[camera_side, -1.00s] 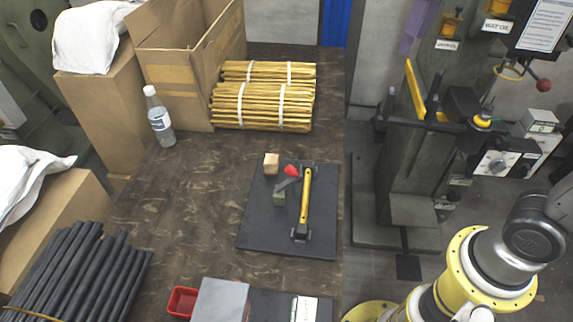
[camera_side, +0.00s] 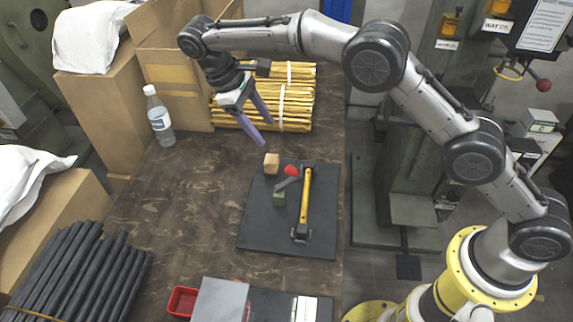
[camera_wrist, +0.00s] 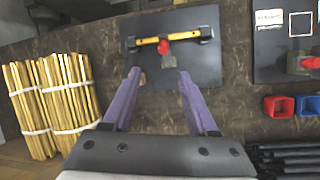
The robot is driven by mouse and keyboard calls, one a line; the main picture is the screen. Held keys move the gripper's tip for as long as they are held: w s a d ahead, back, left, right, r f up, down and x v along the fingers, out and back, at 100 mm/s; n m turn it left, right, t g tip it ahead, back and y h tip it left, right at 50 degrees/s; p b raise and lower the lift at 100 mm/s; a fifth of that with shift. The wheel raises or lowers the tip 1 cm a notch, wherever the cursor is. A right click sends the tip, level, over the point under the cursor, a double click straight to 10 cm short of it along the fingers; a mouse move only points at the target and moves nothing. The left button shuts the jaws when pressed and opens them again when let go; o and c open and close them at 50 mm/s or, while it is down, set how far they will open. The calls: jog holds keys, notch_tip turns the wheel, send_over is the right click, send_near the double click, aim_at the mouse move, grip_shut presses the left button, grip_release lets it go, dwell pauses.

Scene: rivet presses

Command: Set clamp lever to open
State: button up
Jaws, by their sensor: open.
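A dark square plate (camera_side: 262,232) lies on the table. It carries a yellow bar (camera_side: 307,190) held by black mounts at both ends. Beside the bar is a short grey lever (camera_side: 287,184) with a red tip (camera_side: 291,170), angled toward the bar. A green block (camera_side: 279,199) sits by the lever, and a wooden block (camera_side: 271,160) stands near the plate's far left corner. In the wrist view the red tip (camera_wrist: 163,47) shows ahead, between the fingers. My gripper (camera_side: 266,132), with purple fingers, is open and empty, above the table beyond the plate, touching nothing there.
Bundled yellow sticks (camera_side: 290,105) and a cardboard box stand behind my gripper. A water bottle (camera_side: 159,118) is to its left. A red bin (camera_side: 182,302), grey box (camera_side: 220,300) and black rods (camera_side: 75,270) are at the front. Table left of the plate is clear.

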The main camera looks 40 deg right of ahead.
aim_at(288, 168)
jog(key=x, duration=1.4)
jog(key=shift+s+a+f, duration=0.15)
jog(key=shift+s+a, duration=0.1)
jog(key=shift+a, duration=0.05)
grip_shut()
dwell(0.9)
